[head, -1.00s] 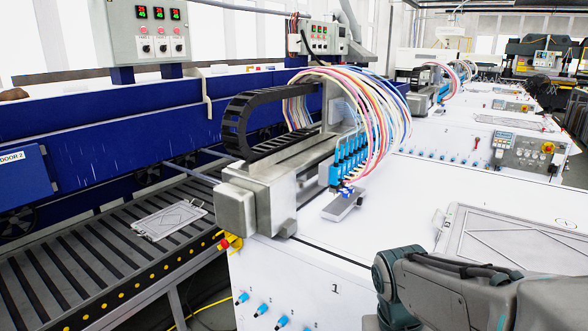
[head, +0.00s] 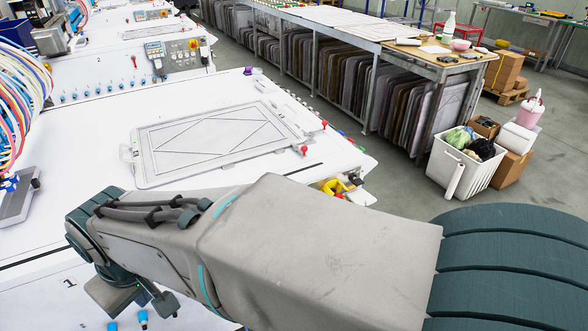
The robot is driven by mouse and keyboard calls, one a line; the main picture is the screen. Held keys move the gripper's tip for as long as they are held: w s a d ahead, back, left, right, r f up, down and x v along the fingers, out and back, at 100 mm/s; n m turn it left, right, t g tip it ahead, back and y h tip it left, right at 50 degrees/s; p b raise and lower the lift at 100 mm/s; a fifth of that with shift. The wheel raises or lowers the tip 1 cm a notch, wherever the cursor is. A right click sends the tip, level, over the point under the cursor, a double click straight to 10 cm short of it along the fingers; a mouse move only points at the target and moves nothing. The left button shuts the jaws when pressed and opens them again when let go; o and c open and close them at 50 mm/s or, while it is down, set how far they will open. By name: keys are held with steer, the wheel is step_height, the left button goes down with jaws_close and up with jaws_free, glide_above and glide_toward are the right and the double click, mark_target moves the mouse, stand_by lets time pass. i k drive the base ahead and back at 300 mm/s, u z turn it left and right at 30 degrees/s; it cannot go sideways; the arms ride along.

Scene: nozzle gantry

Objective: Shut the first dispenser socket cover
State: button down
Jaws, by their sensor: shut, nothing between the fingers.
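My arm reaches across the front of the head view from the right. My gripper (head: 140,298) is at its far end at lower left, beside the white machine's front face. It is shut and empty; its fingertips are hard to make out. Small blue fittings (head: 142,318) show on that face just below it, close to a printed "1" (head: 70,283). I cannot make out a socket cover or whether one is open; my arm hides part of this face.
A framed screen (head: 215,140) lies on the white machine top (head: 80,150) beyond my arm. A metal block (head: 18,195) and coloured hoses (head: 18,100) are at the left edge. A white bin (head: 465,165) and cardboard boxes (head: 510,172) stand on the floor at right.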

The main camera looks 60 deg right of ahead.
mark_target(360, 196)
steer(key=z, duration=2.9)
steer(key=k, duration=0.25)
steer(key=u, duration=0.4)
steer(key=i, duration=0.8)
steer(key=z, duration=0.35)
